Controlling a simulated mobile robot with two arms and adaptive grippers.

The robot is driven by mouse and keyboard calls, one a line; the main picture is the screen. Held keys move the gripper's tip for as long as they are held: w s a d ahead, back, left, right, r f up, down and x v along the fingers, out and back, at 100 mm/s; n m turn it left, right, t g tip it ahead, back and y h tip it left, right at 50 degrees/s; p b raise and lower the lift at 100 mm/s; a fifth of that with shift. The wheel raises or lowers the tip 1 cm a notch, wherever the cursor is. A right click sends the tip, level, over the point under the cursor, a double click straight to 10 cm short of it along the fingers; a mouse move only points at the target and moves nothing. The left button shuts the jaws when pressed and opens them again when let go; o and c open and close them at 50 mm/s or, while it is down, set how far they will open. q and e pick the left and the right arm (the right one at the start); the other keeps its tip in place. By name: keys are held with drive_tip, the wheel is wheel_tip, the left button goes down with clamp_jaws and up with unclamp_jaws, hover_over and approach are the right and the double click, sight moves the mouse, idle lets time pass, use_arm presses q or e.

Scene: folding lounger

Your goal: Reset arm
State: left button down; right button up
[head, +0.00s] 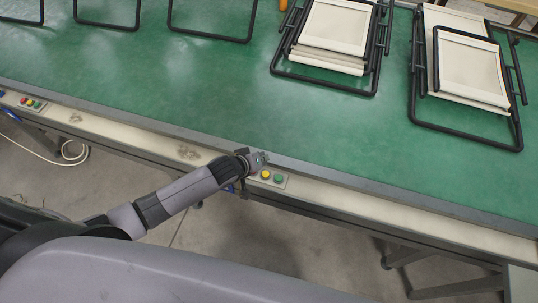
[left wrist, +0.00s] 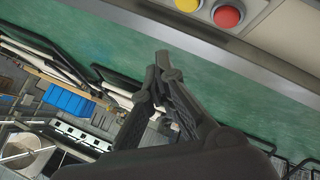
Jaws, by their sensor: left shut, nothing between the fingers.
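My left arm reaches across the head view to the near edge of the green-topped table (head: 170,75). My left gripper (head: 260,158) is at that edge, just beside a small button panel (head: 280,183) with a yellow and a green button showing. In the left wrist view my left gripper (left wrist: 163,62) is shut, its fingertips together with nothing between them. A yellow button (left wrist: 188,4) and a red button (left wrist: 228,15) lie beyond the fingertips there, apart from them. My right gripper is not in view.
Two folded loungers with cream fabric and black frames, one in the middle (head: 336,28) and one at right (head: 470,68), lie on the table. Black tube frames (head: 108,26) lie at the far left. Another button panel (head: 32,104) is on the left edge. The table's near middle is clear.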

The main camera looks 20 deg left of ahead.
use_arm(q)
drive_tip(key=shift+d, duration=0.1)
drive_tip(key=s+d+r+m+g, duration=0.2)
drive_tip(key=s+d+r+m, duration=0.15)
drive_tip(key=s, duration=0.65)
drive_tip(key=s+a+r+m+g+y, duration=0.2)
drive_tip(key=s+a+r, duration=0.2)
drive_tip(key=s, duration=0.4)
drive_tip(key=s+a+r+m+g+y, duration=0.1)
drive_tip(key=s+a+r+m, duration=0.1)
drive_tip(key=s+a+r, duration=0.4)
wheel_tip(320, 180, down, 32)
drive_tip(key=s+d+g+b, duration=0.1)
drive_tip(key=s+d+b, duration=0.1)
drive_tip(key=b, duration=0.3)
drive_tip(key=s+a+f+g+b, duration=0.1)
drive_tip(key=s+a+f+b, duration=0.2)
drive_tip(key=s+f, duration=1.4)
wheel_tip(320, 180, down, 4)
drive_tip(key=shift+a+g+b, duration=0.2)
drive_tip(key=shift+g+b, duration=0.1)
drive_tip(key=shift+b, duration=0.1)
